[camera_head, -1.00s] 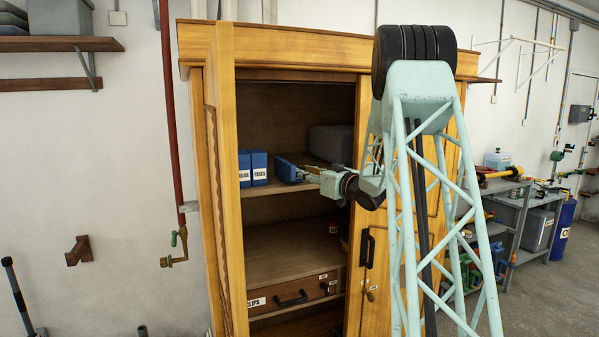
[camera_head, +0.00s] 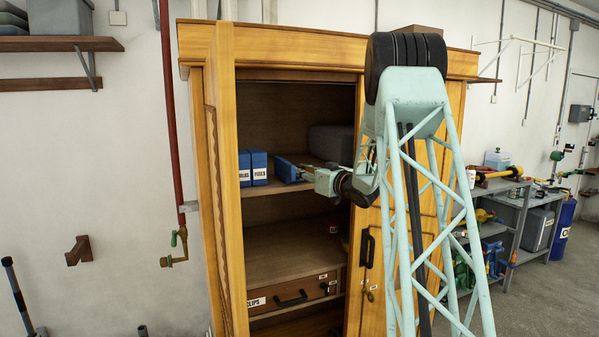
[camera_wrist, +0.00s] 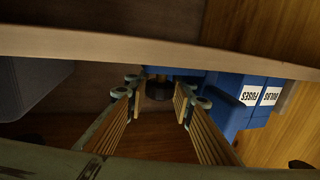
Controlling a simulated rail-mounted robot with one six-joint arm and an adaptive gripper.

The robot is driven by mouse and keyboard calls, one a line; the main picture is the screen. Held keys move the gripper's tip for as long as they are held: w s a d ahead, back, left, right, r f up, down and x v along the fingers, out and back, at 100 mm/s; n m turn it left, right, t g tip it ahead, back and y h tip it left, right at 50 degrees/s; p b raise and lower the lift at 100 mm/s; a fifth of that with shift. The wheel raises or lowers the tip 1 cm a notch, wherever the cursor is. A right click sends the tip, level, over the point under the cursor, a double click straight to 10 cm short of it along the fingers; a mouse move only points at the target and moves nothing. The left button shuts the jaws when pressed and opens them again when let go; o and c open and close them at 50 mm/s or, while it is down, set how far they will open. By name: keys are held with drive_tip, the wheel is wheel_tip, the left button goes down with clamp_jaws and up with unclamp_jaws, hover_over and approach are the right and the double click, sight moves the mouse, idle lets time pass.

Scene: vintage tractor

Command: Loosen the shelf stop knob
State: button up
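A dark round knob (camera_wrist: 159,90) with a brass-coloured shank shows in the wrist view, below a blue part (camera_wrist: 186,74) at the shelf edge. My gripper (camera_wrist: 162,95) is open, with one finger on each side of the knob and visible gaps between. I cannot tell how deep the knob sits between the fingertips. In the head view, my gripper (camera_head: 308,173) reaches into the open left side of the wooden cabinet, close to a blue piece (camera_head: 287,169) on the upper shelf. The knob cannot be made out there.
Two blue boxes, the one labelled FUSES (camera_head: 259,168) and its neighbour (camera_head: 244,168), stand left of my gripper on the shelf. A grey case (camera_head: 331,144) sits behind. The closed right door (camera_head: 369,285) is beside my arm. The middle shelf (camera_head: 285,250) is mostly clear.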

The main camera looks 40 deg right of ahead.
drive_tip(key=shift+d+y+p, duration=0.1)
drive_tip(key=shift+y+p, duration=0.3)
drive_tip(key=shift+r+n+y+p, duration=0.2)
drive_tip(key=shift+n+y+p, duration=0.45)
drive_tip(key=shift+n+y, duration=0.05)
drive_tip(key=shift+n+y+p, duration=0.3)
drive_tip(key=shift+y+p, duration=0.15)
drive_tip(key=shift+y, duration=0.05)
drive_tip(key=shift+n+g+y+p, duration=0.6)
drive_tip(key=shift+n+y+p, duration=0.75)
drive_tip(key=shift+y, duration=0.45)
drive_tip(key=shift+f, duration=0.15)
drive_tip(key=o, duration=0.6)
drive_tip(key=shift+c, duration=0.2)
drive_tip(key=shift+s, duration=0.1)
drive_tip(key=v, duration=1.1)
drive_tip(key=shift+s, duration=0.3)
